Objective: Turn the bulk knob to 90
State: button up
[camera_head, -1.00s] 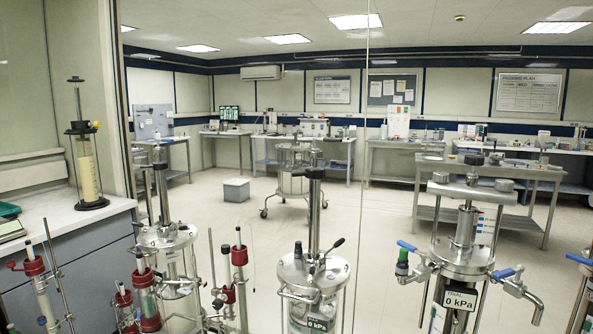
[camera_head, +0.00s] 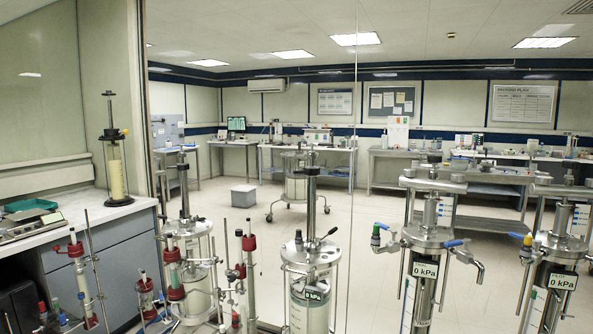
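I cannot make out which control is the bulk knob; no readable "bulk" label shows. A steel column (camera_head: 423,241) at right has a 0 kPa display (camera_head: 425,270), blue levers (camera_head: 381,227) and a green-tipped fitting. A second column (camera_head: 561,245) at the far right has a 0 kPa display (camera_head: 562,281) and a yellow-tipped fitting (camera_head: 527,240). My gripper is not in view.
A left counter (camera_head: 84,222) holds a scale (camera_head: 30,226), a green tray and a small yellow-filled column (camera_head: 116,180). Red-capped glass columns (camera_head: 80,262) stand before it. A grey box (camera_head: 243,196) and wheeled vessel (camera_head: 297,188) stand on open floor. Benches line the back wall.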

aim_at(309, 170)
jog(key=k, duration=0.3)
jog(key=u, duration=0.6)
jog(key=i, duration=0.8)
jog(key=u, duration=1.1)
jog(key=i, duration=1.5)
jog(key=z, duration=0.3)
jog(key=i, duration=1.2)
jog(key=z, duration=0.6)
